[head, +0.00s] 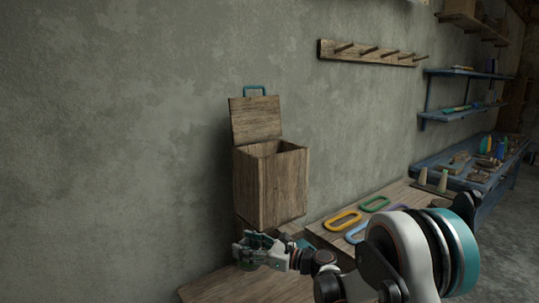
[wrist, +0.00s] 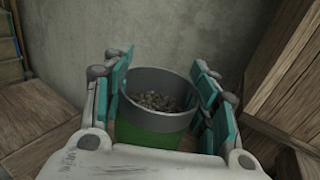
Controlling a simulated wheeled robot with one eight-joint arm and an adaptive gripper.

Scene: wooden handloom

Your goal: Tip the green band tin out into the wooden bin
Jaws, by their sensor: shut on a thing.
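The green band tin (wrist: 155,127) is grey at the rim with a green band below, and holds small brownish-grey pieces. In the wrist view it stands between the teal finger pads of my gripper (wrist: 165,105), which is shut on it. The tin looks upright. In the head view my gripper (head: 252,246) is low, in front of and below the wooden bin, and mostly hides the tin. The wooden bin (head: 270,188) stands against the wall with its lid (head: 255,118) raised and its top open. The bin's side shows at the right of the wrist view (wrist: 280,90).
A wooden bench top (head: 215,287) lies below my gripper. To the right, a table holds a yellow ring (head: 343,220), a green ring (head: 375,204) and a blue ring. A peg rail (head: 370,53) and blue shelves (head: 460,112) hang on the wall. A blue-edged table stands farther back.

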